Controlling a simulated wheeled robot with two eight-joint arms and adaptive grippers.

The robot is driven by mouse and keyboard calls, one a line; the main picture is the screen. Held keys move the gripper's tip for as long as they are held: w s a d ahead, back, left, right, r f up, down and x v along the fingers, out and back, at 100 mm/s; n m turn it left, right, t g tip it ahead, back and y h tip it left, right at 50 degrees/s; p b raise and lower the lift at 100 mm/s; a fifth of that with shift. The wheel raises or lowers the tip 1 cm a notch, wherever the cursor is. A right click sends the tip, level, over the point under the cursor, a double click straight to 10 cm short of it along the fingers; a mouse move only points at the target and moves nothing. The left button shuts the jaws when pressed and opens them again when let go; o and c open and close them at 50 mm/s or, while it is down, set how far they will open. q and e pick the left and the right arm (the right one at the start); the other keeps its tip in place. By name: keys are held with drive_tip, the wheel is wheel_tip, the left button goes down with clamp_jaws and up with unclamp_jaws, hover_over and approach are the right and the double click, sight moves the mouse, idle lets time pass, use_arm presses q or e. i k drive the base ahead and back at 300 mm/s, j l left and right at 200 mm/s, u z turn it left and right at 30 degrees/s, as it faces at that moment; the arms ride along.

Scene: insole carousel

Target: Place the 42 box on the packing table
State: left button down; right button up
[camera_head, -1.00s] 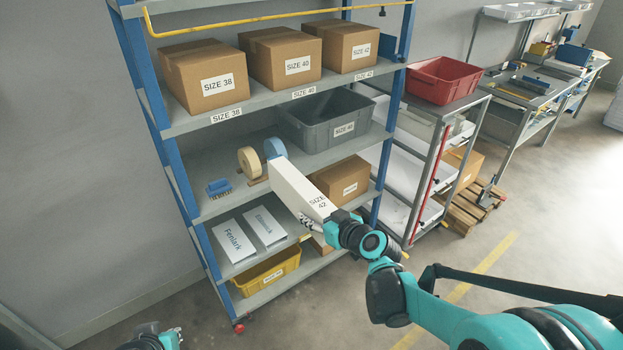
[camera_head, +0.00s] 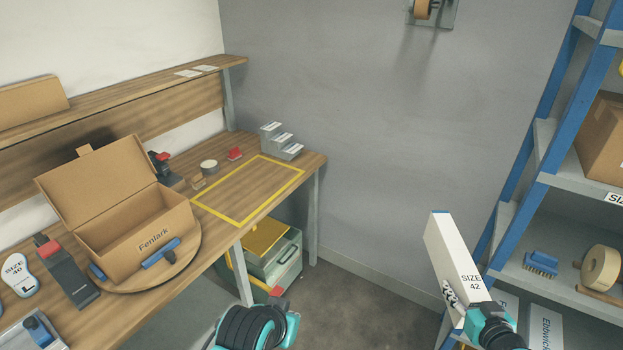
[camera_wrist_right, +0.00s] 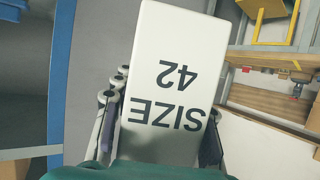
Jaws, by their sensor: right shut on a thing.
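The 42 box (camera_head: 452,255) is a long white box marked "SIZE 42". My right gripper (camera_head: 462,305) is shut on its lower end and holds it in the air, tilted, in front of the blue shelf rack. In the right wrist view the box (camera_wrist_right: 172,75) lies between the fingers (camera_wrist_right: 160,135), its label upside down. The packing table (camera_head: 215,262) is wooden and stands at left, with a yellow rectangle (camera_head: 285,188) marked on its bare top. The box is well to the right of the table, apart from it. A teal and black part of my left arm shows at bottom; its fingers do not.
An open Fenlark carton (camera_head: 150,235) stands on a round turntable (camera_head: 190,262) on the table. A stepped grey holder (camera_head: 285,140) and small items line the back. Bins (camera_head: 270,250) sit below. The blue rack (camera_head: 520,170) is close to the held box. Floor between is clear.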

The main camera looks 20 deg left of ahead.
sight(250, 186)
drive_tip(key=i+u, duration=0.3)
drive_tip(key=i, duration=0.2)
drive_tip(key=i+u, duration=0.3)
drive_tip(key=i, duration=0.15)
drive_tip(key=i+l+u, duration=0.3)
drive_tip(key=i, duration=0.15)
drive_tip(key=i+l, duration=0.1)
drive_tip(key=i, duration=0.65)
